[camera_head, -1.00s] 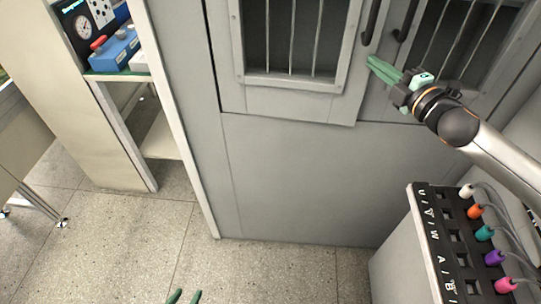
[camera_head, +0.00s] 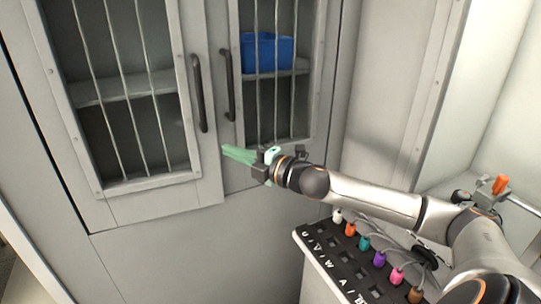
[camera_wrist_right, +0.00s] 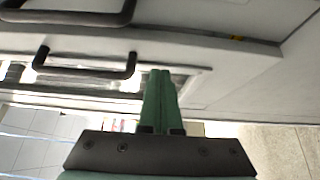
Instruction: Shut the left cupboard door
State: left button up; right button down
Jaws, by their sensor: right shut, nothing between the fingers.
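The left cupboard door (camera_head: 109,190) is a grey panel with a barred window and a dark upright handle (camera_head: 199,93). Its free edge and lower corner seem to stand a little proud of the right door (camera_head: 240,180), so it looks slightly ajar. My right gripper (camera_head: 224,150) is shut and empty, its green fingertips at the left door's free edge, below and right of the handle. I cannot tell whether they touch. In the right wrist view the shut fingers (camera_wrist_right: 160,75) point toward a door edge and two dark handles. My left gripper is out of view.
A blue bin (camera_head: 266,53) sits on a shelf behind the right door's bars. A grey unit with a black socket panel (camera_head: 335,262) and several coloured plugs stands below my right arm. A pale wall lies to the right.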

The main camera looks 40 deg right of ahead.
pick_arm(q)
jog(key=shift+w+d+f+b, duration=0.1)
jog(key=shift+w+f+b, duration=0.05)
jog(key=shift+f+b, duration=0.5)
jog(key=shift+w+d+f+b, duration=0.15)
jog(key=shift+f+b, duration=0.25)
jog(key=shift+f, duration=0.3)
pick_arm(e)
jog(key=s+d, duration=0.4)
jog(key=d, duration=0.3)
jog(key=shift+f, duration=0.3)
